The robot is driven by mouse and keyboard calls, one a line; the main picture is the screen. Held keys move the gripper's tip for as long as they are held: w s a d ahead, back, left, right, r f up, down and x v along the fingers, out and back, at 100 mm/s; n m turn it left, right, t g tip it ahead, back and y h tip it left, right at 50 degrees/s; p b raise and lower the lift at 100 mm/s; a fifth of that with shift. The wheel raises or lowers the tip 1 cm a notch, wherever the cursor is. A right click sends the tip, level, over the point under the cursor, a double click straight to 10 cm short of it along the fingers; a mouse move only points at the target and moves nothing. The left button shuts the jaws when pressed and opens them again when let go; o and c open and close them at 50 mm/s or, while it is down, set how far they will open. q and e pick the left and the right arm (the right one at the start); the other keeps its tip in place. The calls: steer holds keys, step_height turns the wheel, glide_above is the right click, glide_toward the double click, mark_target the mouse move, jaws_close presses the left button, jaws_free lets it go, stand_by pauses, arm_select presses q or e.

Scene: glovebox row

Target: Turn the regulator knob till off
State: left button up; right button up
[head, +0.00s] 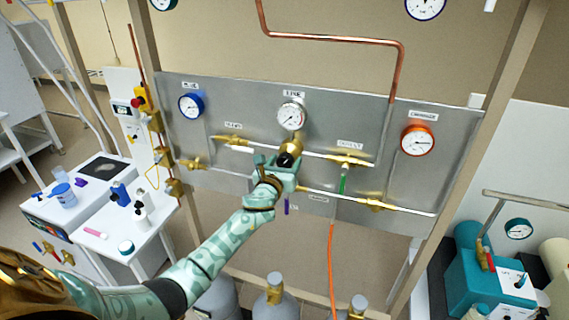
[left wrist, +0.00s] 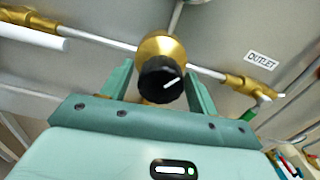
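The regulator (head: 291,145) is a brass body on the grey panel, below a white round gauge (head: 291,115). Its black knob (left wrist: 160,80) faces the left wrist camera and has a white pointer line slanting up to the right. The knob also shows in the head view (head: 285,161). My left gripper (head: 279,164) is at the knob, with one finger on each side. In the left wrist view the gripper (left wrist: 160,86) has its fingers spread, with a narrow gap at the knob's left; contact on the right is unclear. My right gripper is not in view.
A blue gauge (head: 191,105) and an orange gauge (head: 417,140) flank the regulator. Pipes and brass valves run across the panel (head: 240,95). An orange hose (head: 331,260) hangs below it. Grey cylinders (head: 220,300) stand underneath. A white bench with labware (head: 100,235) is at left.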

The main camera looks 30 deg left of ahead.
arm_select(q)
steer(key=c, duration=0.7)
steer(key=shift+n, duration=0.3)
